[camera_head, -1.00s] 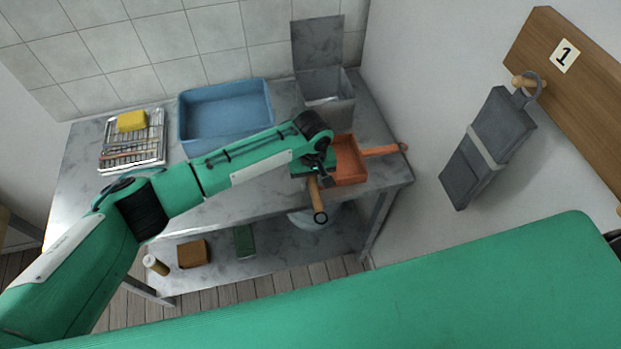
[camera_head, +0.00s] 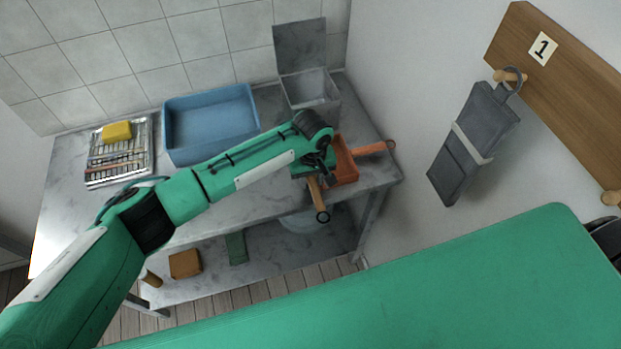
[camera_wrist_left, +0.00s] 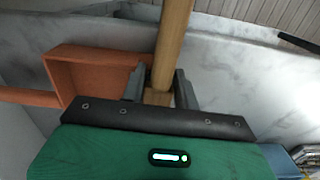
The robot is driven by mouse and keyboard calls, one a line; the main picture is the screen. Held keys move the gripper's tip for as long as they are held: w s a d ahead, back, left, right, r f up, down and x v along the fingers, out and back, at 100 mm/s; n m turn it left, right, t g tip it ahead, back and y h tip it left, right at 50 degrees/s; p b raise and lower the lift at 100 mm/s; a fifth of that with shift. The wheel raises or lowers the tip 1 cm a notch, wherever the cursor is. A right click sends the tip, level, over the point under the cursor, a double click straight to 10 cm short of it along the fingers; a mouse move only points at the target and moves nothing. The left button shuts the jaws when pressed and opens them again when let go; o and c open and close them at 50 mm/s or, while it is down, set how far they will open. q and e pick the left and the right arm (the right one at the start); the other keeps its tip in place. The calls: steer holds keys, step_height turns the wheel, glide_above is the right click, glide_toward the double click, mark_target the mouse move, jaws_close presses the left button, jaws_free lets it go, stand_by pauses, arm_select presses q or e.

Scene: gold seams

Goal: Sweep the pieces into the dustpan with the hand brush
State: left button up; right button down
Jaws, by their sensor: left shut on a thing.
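My left gripper (camera_head: 316,176) is over the right front part of the marble table and shut on the wooden handle of the hand brush (camera_head: 319,198). The handle's end points toward the front of the table. In the left wrist view the handle (camera_wrist_left: 172,45) stands between the two fingers (camera_wrist_left: 160,85). The brush's bristles are hidden. The orange dustpan (camera_head: 344,165) lies beside the gripper on its right, its handle pointing right; it also shows in the left wrist view (camera_wrist_left: 100,70). I make out no pieces; the arm covers part of the table. My right gripper is not in view.
A blue basin (camera_head: 211,120) and an open grey bin (camera_head: 310,90) stand at the back. A tray (camera_head: 119,160) with a yellow sponge (camera_head: 117,131) is at the left. A grey bag (camera_head: 474,145) hangs on the right wall. The lower shelf holds a brown box (camera_head: 185,264).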

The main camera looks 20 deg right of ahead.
arm_select(q)
steer(key=shift+s+d+r, duration=0.1)
steer(key=shift+d, duration=0.2)
steer(key=shift+d+r, duration=0.1)
steer(key=shift+r, duration=0.05)
steer(key=shift+d+r+p, duration=0.1)
steer(key=shift+r+p, duration=0.65)
steer(key=shift+p, duration=0.2)
steer(key=shift+d+r+p, duration=0.15)
steer(key=shift+r+p, duration=0.25)
steer(key=shift+p, duration=0.1)
step_height(320, 180, up, 3)
steer(key=p, duration=0.2)
steer(key=shift+f+p, duration=0.1)
steer(key=shift+p, duration=0.25)
